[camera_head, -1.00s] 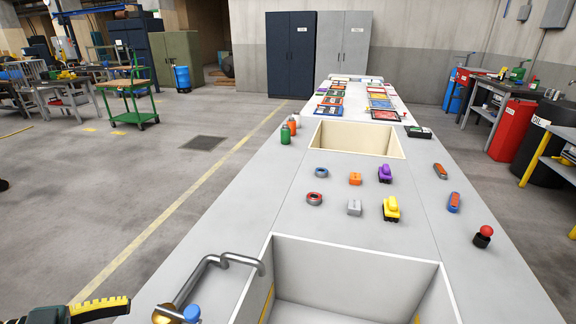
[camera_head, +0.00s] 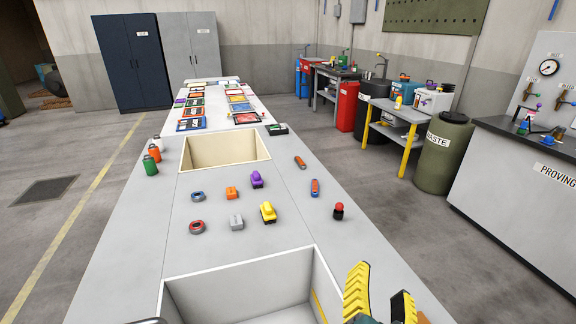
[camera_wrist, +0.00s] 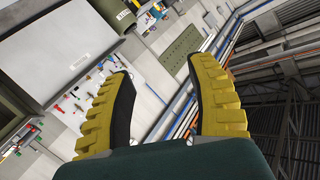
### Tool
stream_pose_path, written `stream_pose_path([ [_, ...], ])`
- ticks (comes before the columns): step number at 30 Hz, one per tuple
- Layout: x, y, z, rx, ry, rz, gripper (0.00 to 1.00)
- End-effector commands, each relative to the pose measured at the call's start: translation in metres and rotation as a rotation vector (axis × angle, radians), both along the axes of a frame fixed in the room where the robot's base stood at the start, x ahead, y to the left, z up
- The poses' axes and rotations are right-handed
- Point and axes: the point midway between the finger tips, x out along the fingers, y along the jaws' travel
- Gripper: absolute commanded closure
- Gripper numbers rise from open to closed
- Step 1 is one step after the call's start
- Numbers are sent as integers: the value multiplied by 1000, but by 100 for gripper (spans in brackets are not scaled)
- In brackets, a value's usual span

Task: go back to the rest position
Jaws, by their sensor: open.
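My gripper (camera_head: 382,290) shows at the bottom right of the head view, above the front right edge of the long grey bench (camera_head: 130,245). Its yellow ribbed fingers stand apart with nothing between them. The gripper also fills the lower part of the wrist view (camera_wrist: 163,100), fingers spread and empty. Past the fingers, that view shows the wall, pipes and roof beams at a tilt. Most of my arm is out of the head view.
A white-walled bin (camera_head: 240,270) is sunk in the bench near my gripper, and a cream bin (camera_head: 225,150) lies farther back. Small parts, including a yellow one (camera_head: 268,212) and a red-topped knob (camera_head: 338,211), stand between. A waste drum (camera_head: 443,155) and proving bench (camera_head: 525,190) stand at right.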

Motion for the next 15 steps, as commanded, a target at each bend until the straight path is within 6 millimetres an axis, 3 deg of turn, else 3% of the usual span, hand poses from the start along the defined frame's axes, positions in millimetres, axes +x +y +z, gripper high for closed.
stream_pose_path([
  [1, -12, 6, 33, -75, -102, 71, 43],
  [6, -52, 54, 123, -375, -418, 263, 43],
  [7, -55, 61, 133, -449, -456, 279, 43],
  [8, -54, 63, 138, -527, -466, 274, 43],
  [9, -55, 62, 158, -579, -457, 262, 43],
  [15, -54, 61, 239, -564, -451, 263, 43],
])
